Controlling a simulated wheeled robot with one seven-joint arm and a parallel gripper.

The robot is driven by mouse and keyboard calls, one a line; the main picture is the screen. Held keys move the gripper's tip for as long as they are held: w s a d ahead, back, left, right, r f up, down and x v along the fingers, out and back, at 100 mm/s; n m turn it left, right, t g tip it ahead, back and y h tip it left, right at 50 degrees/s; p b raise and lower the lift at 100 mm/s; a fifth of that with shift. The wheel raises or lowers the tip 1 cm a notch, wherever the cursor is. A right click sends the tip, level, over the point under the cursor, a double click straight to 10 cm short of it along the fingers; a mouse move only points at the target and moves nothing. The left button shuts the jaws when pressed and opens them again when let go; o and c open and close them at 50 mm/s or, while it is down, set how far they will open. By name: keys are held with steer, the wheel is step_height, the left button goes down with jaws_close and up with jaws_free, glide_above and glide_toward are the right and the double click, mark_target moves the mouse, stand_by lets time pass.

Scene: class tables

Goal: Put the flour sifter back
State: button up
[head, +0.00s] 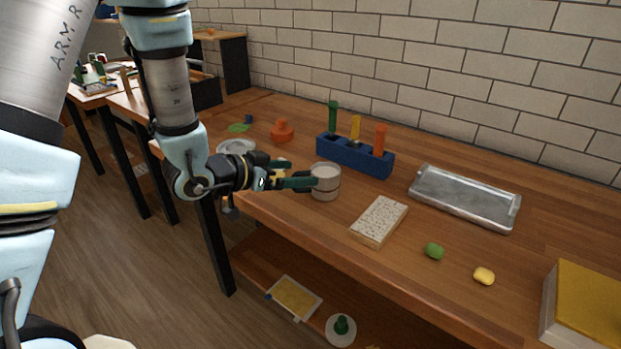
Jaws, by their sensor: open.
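A short grey cylinder with a pale top (325,184) stands upright near the front edge of the wooden table; it looks like the flour sifter. My gripper (307,180) reaches in level from the left, with its dark green fingers apart. The fingertips are right at the cylinder's left side. I cannot tell whether they touch it or reach around it. The cylinder's left edge is partly hidden by the fingers.
A blue rack (355,157) with coloured handles stands behind. A speckled block (379,221), a metal tray (465,196), a green lump (434,251) and a yellow lump (484,276) lie to the right. An orange object (282,131) and a pale dish (236,146) are at the left.

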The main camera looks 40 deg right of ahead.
steer(key=shift+v, duration=1.3)
steer(key=w+a+n+t+y, duration=0.35)
steer(key=w+a, duration=0.35)
steer(key=a, duration=0.3)
steer(key=w+a+n+t+y, duration=0.2)
steer(key=w+a+n+y, duration=0.4)
steer(key=a, duration=0.5)
steer(key=s+a+n+g+y, duration=0.2)
steer(key=s+a+n, duration=0.1)
steer(key=a, duration=0.5)
steer(key=s+a+r+n+g+y, duration=0.1)
steer(key=s+a+n+g, duration=0.1)
steer(key=s+a, duration=0.3)
steer(key=a+n, duration=0.1)
steer(key=a, duration=0.2)
steer(key=shift+s+a+r+g+y, duration=0.3)
steer(key=shift+s+r+g+y, duration=0.05)
